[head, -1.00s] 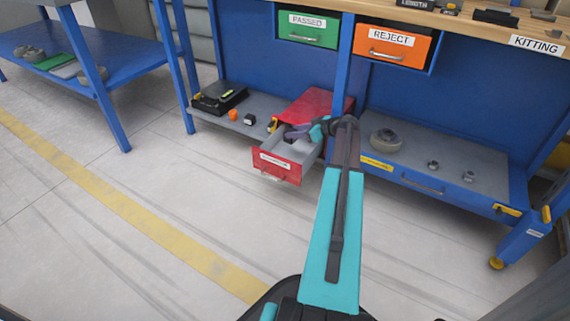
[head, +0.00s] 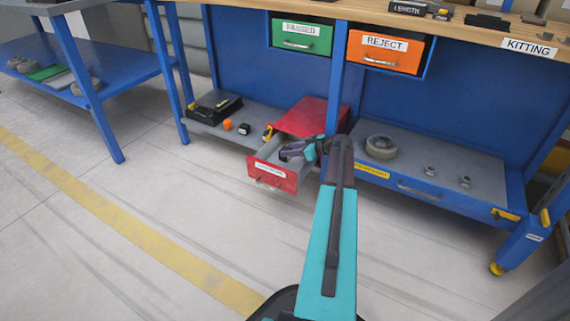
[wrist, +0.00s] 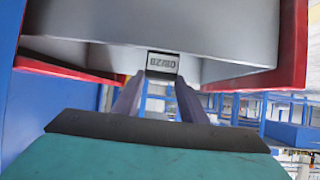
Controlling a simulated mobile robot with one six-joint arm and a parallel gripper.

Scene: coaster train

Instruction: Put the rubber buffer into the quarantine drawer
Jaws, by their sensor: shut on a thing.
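The red drawer (head: 272,176) stands pulled open under the bench, its white front label too small to read. Its grey inside shows in the wrist view (wrist: 190,35). My gripper (head: 287,155) is over the open drawer, low at its opening. In the wrist view my gripper (wrist: 162,80) is shut on a small dark block with a printed pale label, taken to be the rubber buffer (wrist: 162,64). The block shows against the drawer's grey inside. I cannot tell whether it touches the drawer. In the head view the block is too small to make out.
The red drawer housing (head: 312,118) sits on the lower shelf, with a blue bench post beside it. A black tray (head: 214,106), an orange item (head: 228,124) and small parts lie left. A grey ring part (head: 381,147) and two nuts lie right. The floor in front is clear.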

